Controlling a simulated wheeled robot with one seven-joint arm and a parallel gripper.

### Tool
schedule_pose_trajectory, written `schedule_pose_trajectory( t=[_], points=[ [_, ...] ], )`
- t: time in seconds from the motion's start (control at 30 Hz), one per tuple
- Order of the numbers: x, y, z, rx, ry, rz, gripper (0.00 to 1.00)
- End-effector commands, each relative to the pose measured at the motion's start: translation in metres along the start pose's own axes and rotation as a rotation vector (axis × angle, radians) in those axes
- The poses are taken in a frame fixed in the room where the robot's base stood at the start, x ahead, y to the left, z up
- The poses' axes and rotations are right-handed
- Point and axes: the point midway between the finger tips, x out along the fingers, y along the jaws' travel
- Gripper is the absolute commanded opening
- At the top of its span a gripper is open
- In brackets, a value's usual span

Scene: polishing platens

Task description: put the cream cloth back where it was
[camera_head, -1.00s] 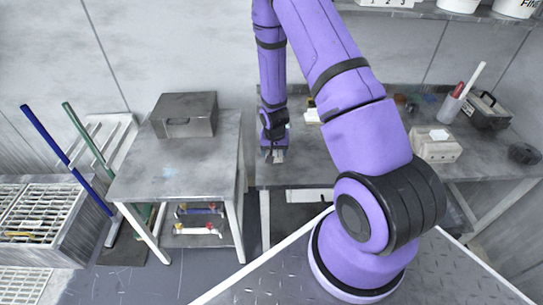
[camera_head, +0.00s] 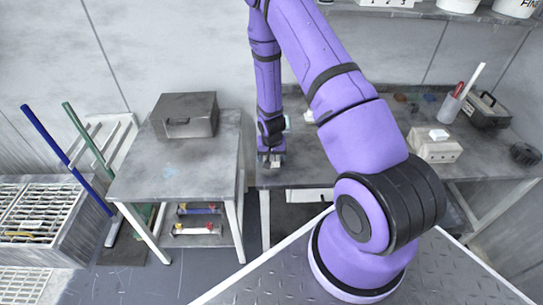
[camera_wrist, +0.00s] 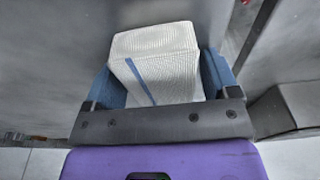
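The cream cloth (camera_wrist: 160,62) looks like a folded pale woven pad with a blue stripe. In the wrist view it fills the space between the two blue-grey fingers of my gripper (camera_wrist: 163,80), with a finger against each side. In the head view my gripper (camera_head: 271,162) points down at the left end of the grey bench (camera_head: 300,175), close to its top. Only a small pale bit of the cloth shows there. I cannot tell whether the cloth touches the bench.
A beige box (camera_head: 436,150), a cup of tools (camera_head: 447,108), a dark toolbox (camera_head: 485,110) and a black round knob (camera_head: 525,153) stand on the bench's right part. My arm hides the bench's middle.

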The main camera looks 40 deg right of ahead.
Motion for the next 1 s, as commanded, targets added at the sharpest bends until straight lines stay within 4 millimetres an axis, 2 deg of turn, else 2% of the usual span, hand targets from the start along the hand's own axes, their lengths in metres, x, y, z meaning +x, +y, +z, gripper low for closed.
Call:
schedule_pose_trajectory(
  t=[0.3, 0.47, 1.0],
  points=[
    [0.0, -0.001, 0.0, -0.001, 0.0, -0.001, 0.91],
    [-0.009, -0.001, 0.0, -0.001, 0.0, -0.001, 0.91],
    [-0.094, -0.001, 0.0, 0.0, 0.001, -0.001, 0.91]
  ],
)
